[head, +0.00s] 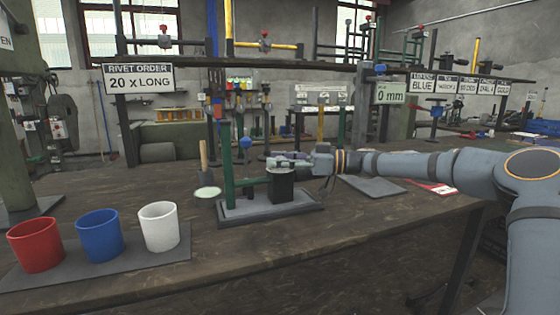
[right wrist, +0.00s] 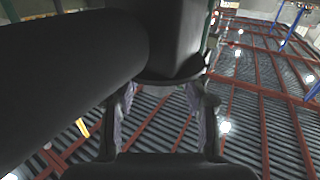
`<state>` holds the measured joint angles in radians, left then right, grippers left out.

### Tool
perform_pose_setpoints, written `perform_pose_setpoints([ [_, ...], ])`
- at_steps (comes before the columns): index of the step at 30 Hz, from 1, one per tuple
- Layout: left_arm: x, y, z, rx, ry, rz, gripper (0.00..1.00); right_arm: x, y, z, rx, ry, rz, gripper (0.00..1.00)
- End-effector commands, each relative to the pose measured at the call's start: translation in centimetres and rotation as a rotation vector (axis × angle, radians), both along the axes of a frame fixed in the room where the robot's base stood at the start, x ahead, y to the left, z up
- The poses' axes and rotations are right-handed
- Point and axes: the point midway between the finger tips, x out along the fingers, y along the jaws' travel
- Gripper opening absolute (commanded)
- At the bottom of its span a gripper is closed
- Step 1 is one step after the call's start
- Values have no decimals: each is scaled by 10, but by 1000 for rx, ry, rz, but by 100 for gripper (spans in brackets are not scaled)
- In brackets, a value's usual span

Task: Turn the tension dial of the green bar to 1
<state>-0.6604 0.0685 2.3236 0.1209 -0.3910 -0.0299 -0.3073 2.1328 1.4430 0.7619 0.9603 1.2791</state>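The green bar stands as a press on a grey base plate (head: 240,213) in the middle of the bench. It has a green upright post (head: 228,160), a short green crossbar (head: 253,181), a blue knob (head: 246,143) and a black block (head: 280,187) at its right. My right gripper (head: 283,160) comes from the right and is at the top of that block. In the right wrist view its fingers (right wrist: 168,108) are apart, on either side of a dark rounded part (right wrist: 178,45); contact is unclear. I cannot read any dial number. My left gripper is not in view.
Red (head: 35,245), blue (head: 99,235) and white (head: 159,227) cups stand on a dark mat at the front left. A pale green disc (head: 207,192) and a wooden-handled tool (head: 204,160) are left of the press. A grey pad (head: 372,187) lies behind my right arm.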

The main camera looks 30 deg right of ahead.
Motion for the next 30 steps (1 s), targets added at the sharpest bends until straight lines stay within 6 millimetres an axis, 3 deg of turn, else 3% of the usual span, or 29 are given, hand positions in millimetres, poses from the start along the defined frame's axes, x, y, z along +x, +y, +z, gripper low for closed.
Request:
perform_pose_setpoints([
  [11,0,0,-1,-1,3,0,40,-3,-4,0,4,-1,-1,54],
  [21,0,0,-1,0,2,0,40,-39,-42,3,9,-10,0,54],
  [30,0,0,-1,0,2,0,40,-50,-54,1,5,-3,-1,54],
])
